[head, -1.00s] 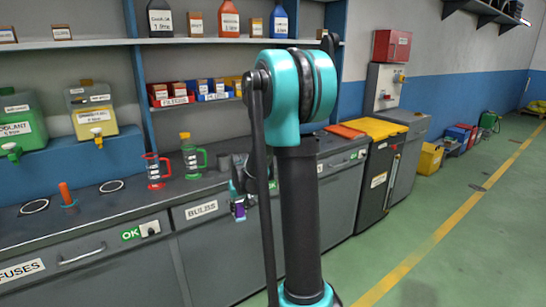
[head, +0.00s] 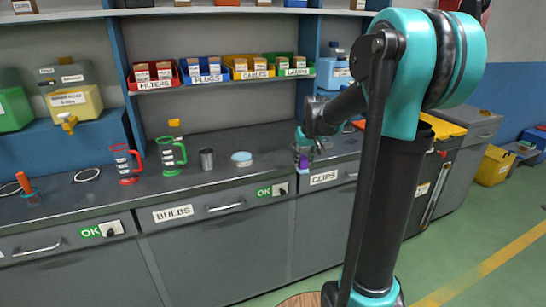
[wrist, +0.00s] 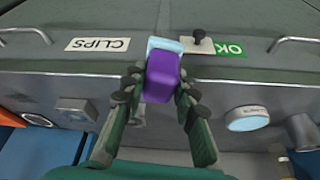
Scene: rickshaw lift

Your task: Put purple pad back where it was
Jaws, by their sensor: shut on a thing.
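The purple pad (wrist: 162,80) is held between the fingers of my gripper (wrist: 160,92) in the wrist view, with a light-blue part at its far end. In the head view my gripper (head: 304,148) shows small at the counter's front edge, above the CLIPS drawer (head: 325,177). The pad (head: 303,162) is a small purple patch below the fingers there. The gripper is shut on the pad. The frames do not make clear whether the pad touches the counter or which spot it came from.
The dark counter (head: 262,139) holds a light-blue-topped round tin (head: 242,157), a metal cup (head: 206,159), a green jug (head: 171,157) and a red jug (head: 125,163). Coloured bins (head: 207,75) stand on the shelf above.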

